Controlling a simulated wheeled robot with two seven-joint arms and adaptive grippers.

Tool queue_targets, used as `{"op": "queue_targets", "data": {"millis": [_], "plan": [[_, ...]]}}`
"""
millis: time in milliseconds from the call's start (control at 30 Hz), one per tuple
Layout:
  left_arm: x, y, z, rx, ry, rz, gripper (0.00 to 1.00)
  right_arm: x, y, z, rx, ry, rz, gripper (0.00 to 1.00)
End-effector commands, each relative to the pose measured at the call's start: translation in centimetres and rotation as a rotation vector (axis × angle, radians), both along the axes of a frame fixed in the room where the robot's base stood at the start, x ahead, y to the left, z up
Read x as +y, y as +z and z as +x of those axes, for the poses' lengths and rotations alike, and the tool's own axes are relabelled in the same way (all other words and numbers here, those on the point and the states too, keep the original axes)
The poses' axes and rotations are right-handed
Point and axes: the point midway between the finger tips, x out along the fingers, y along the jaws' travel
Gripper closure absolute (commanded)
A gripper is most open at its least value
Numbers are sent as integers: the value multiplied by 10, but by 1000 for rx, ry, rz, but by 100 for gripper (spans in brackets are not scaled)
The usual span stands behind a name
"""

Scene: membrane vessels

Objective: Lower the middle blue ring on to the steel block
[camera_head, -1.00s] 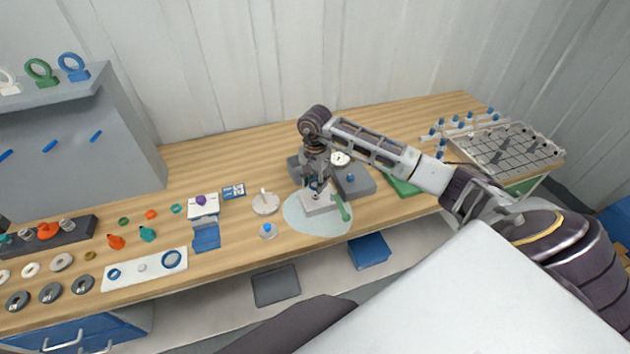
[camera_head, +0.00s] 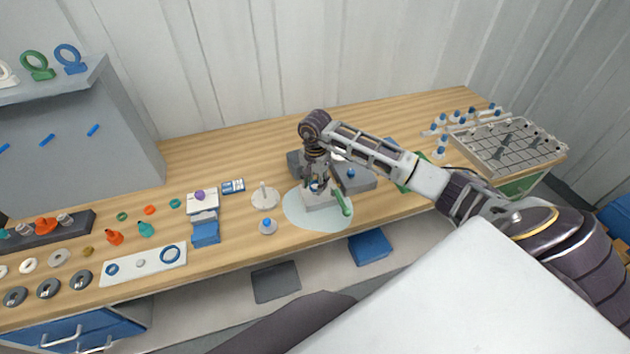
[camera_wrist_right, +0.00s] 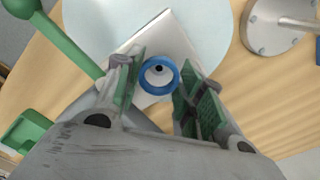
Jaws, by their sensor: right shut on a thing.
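The blue ring (camera_wrist_right: 161,91) is between the green-padded fingers of my right gripper (camera_wrist_right: 160,78), which is shut on it. Through the ring's hole I see a dark round spot on a pale surface. The steel block (camera_wrist_right: 168,35) lies directly below the ring in the right wrist view. I cannot tell whether ring and block touch. In the head view my right gripper (camera_head: 316,187) points down over the steel block (camera_head: 325,204), and its fingers mostly hide the ring. My left gripper is not in view.
A green-handled lever (camera_head: 344,203) stands close at the block's right. The block sits on a pale round mat (camera_head: 300,215). A grey disc with a post (camera_head: 264,199) stands to the left, and a grey box (camera_head: 357,180) behind right.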

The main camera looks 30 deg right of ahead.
Motion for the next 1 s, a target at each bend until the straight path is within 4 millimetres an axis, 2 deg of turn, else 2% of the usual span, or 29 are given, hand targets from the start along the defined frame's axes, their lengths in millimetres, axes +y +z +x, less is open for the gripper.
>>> {"op": "queue_targets", "data": {"millis": [433,967,1000], "plan": [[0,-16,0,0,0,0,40,-1,-19,0,1,-1,-1,71],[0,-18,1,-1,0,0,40,0,-22,0,0,-1,0,71],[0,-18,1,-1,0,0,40,0,-22,0,0,-1,0,59]]}}
